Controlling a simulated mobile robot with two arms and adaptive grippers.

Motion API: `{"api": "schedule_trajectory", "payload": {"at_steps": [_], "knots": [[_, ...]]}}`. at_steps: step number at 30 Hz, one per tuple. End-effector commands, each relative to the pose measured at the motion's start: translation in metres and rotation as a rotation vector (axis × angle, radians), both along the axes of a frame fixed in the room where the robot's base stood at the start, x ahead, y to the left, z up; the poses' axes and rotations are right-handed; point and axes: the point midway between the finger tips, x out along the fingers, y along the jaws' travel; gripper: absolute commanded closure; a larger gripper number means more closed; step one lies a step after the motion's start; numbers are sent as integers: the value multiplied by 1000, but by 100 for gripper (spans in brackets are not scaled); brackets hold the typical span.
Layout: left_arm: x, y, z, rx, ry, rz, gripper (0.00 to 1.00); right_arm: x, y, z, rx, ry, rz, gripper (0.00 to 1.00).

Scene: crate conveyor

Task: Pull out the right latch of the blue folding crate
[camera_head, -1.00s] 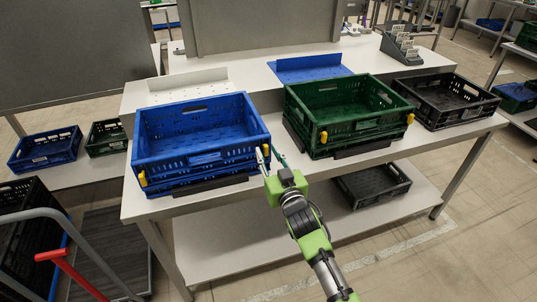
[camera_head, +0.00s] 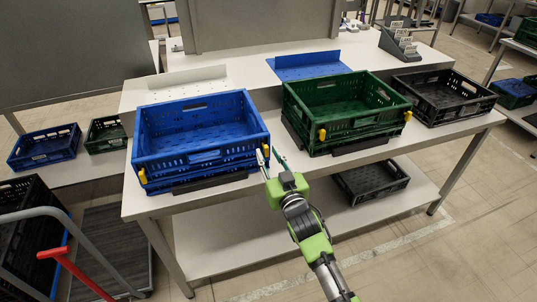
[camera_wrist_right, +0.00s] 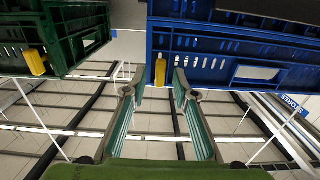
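The blue folding crate (camera_head: 200,160) stands open on the left of the table, with yellow latches at its front corners. Its right latch (camera_head: 266,149) is at the front right corner, partly hidden by my right gripper (camera_head: 268,156). In the right wrist view, which looks upside down, the right latch (camera_wrist_right: 161,72) shows between the two spread fingertips of my right gripper (camera_wrist_right: 160,82). The fingers are open; I cannot tell whether either touches the latch. The left latch (camera_head: 143,177) shows in the head view. My left gripper is not in view.
A green crate (camera_head: 340,145) with yellow latches stands close to the right of the blue crate, and a black crate (camera_head: 448,120) beyond it. A dark crate (camera_head: 372,190) lies on the lower shelf. A cart with a red handle (camera_head: 75,268) is at the lower left.

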Motion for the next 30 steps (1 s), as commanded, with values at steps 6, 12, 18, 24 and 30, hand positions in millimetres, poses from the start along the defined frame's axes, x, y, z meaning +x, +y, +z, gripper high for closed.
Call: {"api": "schedule_trajectory", "payload": {"at_steps": [6,12,18,24,30], "knots": [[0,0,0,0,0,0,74,0,0,0,0,-1,0,74],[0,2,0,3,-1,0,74,-6,-3,1,1,-2,0,74],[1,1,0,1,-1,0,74,-38,-13,-1,-1,2,-1,74],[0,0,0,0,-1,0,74,-79,-27,-1,-1,2,0,74],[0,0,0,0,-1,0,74,-106,-36,-1,0,1,0,74]]}}
